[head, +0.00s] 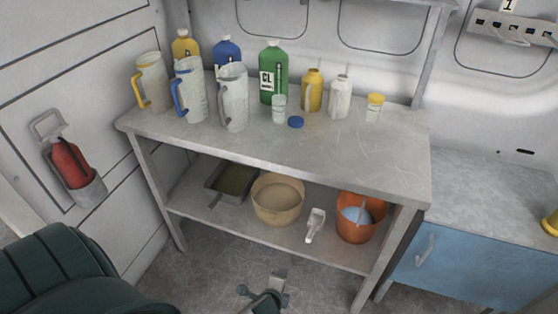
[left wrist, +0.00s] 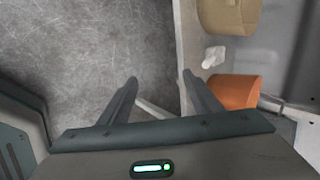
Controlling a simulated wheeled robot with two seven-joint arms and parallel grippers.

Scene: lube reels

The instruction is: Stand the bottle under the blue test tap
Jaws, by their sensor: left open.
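Two small clear sample bottles stand on the bench top: an uncapped bottle (head: 279,108) near the middle with a blue cap (head: 296,122) lying beside it, and a bottle with a yellow cap (head: 375,107) farther right. I cannot tell which one the task means. No blue tap can be made out in either view. My left gripper shows in the left wrist view (left wrist: 160,78), open and empty. It is over the floor in front of the shelf, well away from the bottles. My right gripper is not in view.
Clear jugs (head: 232,97) and yellow, blue and green containers (head: 273,72) crowd the bench's back left. The bench top (head: 365,155) is clear at right. The lower shelf holds a tan bucket (head: 278,200), a white scoop (head: 315,226) and an orange bucket (head: 352,228). A blue cabinet (head: 470,270) stands right.

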